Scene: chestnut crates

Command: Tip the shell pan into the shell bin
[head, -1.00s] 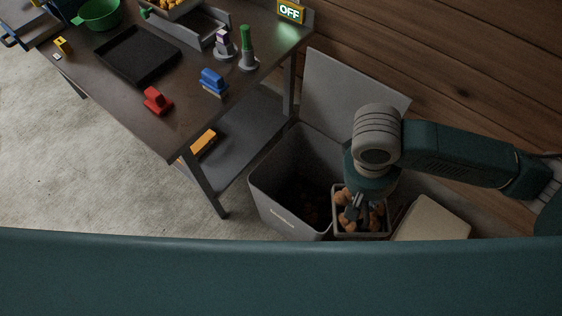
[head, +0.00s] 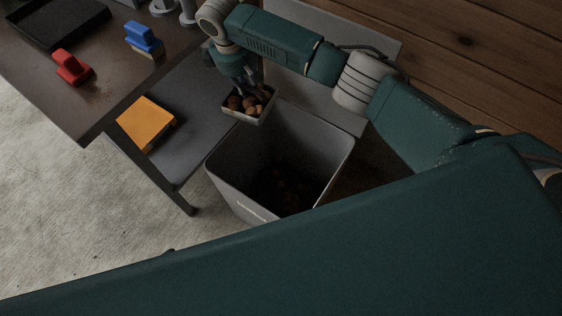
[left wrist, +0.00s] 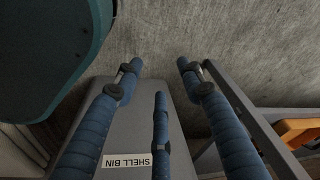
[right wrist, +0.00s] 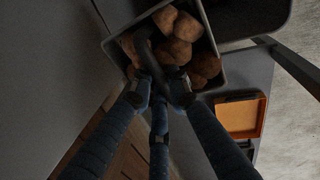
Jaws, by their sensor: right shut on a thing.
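The shell pan (head: 246,117), a small grey square pan, is full of brown shell pieces and looks roughly level. My right gripper (head: 245,84) is shut on it from above. In the right wrist view the fingers (right wrist: 160,92) close at the pan's near side (right wrist: 208,28), partly hiding the grip. The shell bin (head: 230,194) is a tall grey open bin with dark pieces at its bottom. The pan appears above its far left corner. My left gripper (left wrist: 160,68) is open and empty; the bin's labelled face (left wrist: 143,110) shows beyond its fingers.
A grey upright panel (head: 345,108) stands behind the bin, by the wooden wall. The dark table (head: 110,90) at left carries a red block (head: 72,68), a blue block (head: 144,38) and a black tray (head: 60,20). An orange tray (head: 147,122) lies on the lower shelf.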

